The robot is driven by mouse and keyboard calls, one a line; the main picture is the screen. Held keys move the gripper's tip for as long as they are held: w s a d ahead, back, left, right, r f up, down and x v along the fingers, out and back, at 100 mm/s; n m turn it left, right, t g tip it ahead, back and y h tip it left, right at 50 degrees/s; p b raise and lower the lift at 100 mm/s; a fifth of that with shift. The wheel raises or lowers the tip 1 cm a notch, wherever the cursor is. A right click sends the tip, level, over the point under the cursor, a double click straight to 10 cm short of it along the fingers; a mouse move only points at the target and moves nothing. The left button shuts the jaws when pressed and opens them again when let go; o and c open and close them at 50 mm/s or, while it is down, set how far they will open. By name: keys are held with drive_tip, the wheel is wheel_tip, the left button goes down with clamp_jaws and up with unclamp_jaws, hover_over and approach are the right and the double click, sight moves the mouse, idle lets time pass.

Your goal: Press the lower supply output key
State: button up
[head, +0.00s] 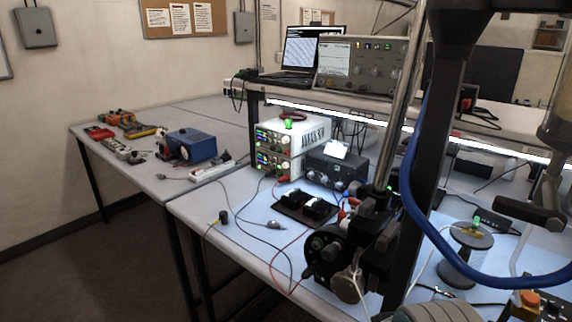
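Two bench power supplies are stacked on the right-hand bench in the head view. The upper supply (273,140) has a pale case and lit displays. The lower supply (272,165) sits directly under it, also with lit displays and small green lights. Its output key is too small to tell apart. Dark arm parts of mine fill the right of centre. The black assembly (328,252) low in front of the supplies appears to be my gripper end, well apart from the lower supply's front. Its fingers cannot be made out clearly.
A dark box (337,171) stands right of the supplies. A black tray (305,205) and loose leads lie in front. A laptop (303,52) and an oscilloscope (361,64) sit on the shelf. A blue instrument (191,145) is on the left bench. The front-left bench surface is fairly clear.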

drive_tip(key=shift+a, duration=0.15)
clamp_jaws()
drive_tip(key=shift+a, duration=0.2)
drive_tip(key=shift+d, duration=0.15)
idle(0.6)
